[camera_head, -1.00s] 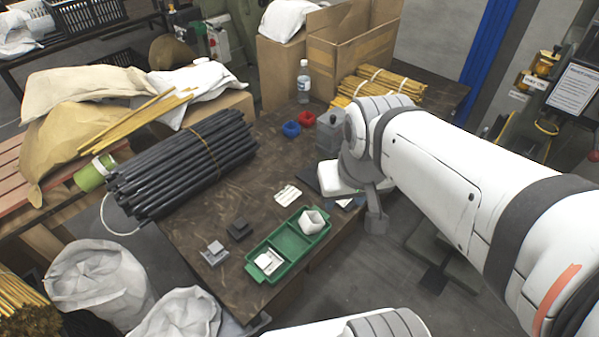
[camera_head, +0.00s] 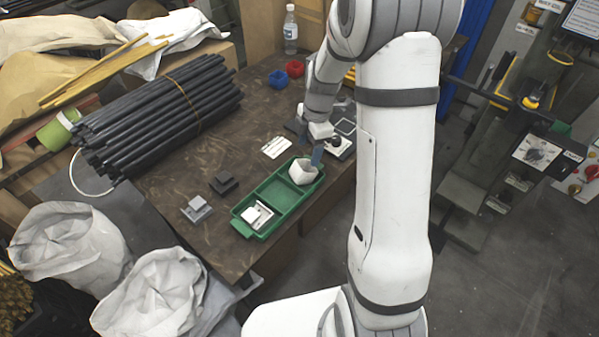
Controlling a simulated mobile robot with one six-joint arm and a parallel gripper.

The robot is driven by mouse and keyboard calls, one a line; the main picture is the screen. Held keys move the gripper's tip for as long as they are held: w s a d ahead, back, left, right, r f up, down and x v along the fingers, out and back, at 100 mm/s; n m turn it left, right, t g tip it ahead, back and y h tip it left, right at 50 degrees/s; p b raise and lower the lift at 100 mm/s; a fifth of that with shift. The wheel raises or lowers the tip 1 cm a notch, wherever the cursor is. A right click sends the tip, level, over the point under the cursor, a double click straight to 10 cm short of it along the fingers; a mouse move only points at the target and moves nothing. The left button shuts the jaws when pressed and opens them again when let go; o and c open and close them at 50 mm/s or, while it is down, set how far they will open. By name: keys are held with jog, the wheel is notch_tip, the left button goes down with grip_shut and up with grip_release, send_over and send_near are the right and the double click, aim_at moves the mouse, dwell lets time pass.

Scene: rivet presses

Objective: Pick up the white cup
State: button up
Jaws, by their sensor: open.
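The white cup (camera_head: 301,172) sits in the far right compartment of the green tray (camera_head: 262,234) on the dark wooden table. It appears tilted, with its opening facing up and partly to the right. My gripper (camera_head: 316,157) is open just above and beside the cup's upper right side. One bluish-grey finger shows close to the cup's rim; the other finger is hard to make out. I cannot tell whether the finger touches the cup.
White square pieces (camera_head: 257,215) lie in the tray's near compartment; the middle one is empty. Grey blocks (camera_head: 197,209) and white strips (camera_head: 276,147) lie on the table (camera_head: 160,185).

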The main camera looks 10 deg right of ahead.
jog(key=shift+n, duration=0.5)
jog(key=f, duration=0.3)
jog(key=a+f, duration=0.1)
jog(key=f, duration=0.5)
jog(key=shift+s+a+f, duration=0.1)
jog(key=shift+a+f, duration=0.2)
jog(key=shift+c, duration=0.5)
jog(key=c, duration=0.7)
jog(key=shift+r, duration=0.1)
notch_tip(320, 180, up, 10)
